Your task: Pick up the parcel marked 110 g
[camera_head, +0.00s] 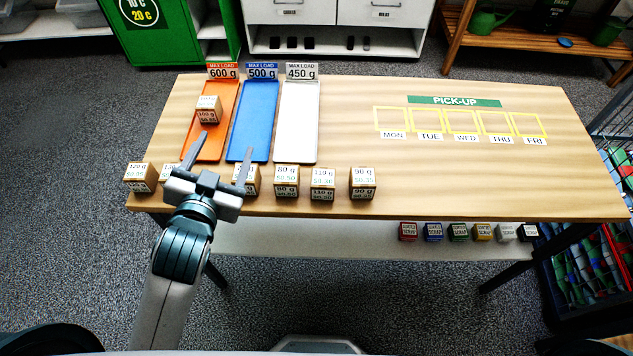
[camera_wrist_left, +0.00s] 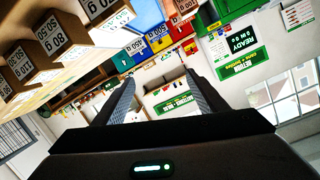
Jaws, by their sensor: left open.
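A parcel marked 110 g (camera_head: 323,184) is a small brown box with a white label. It stands in the front row on the table, between a parcel marked 80 g (camera_head: 286,182) and one marked 90 g (camera_head: 363,183). My left gripper (camera_head: 223,154) is open and empty, left of the 110 g parcel and apart from it. It reaches over the front row near the orange and blue trays. It also shows in the left wrist view (camera_wrist_left: 160,92), with nothing between the fingers. My right gripper is not in view.
A parcel marked 120 g (camera_head: 140,178) stands at the far left. Two other parcels are partly hidden by my gripper. A parcel (camera_head: 207,110) sits on the orange tray (camera_head: 222,120), beside the blue tray (camera_head: 255,118) and white tray (camera_head: 298,120). The table's right side is clear.

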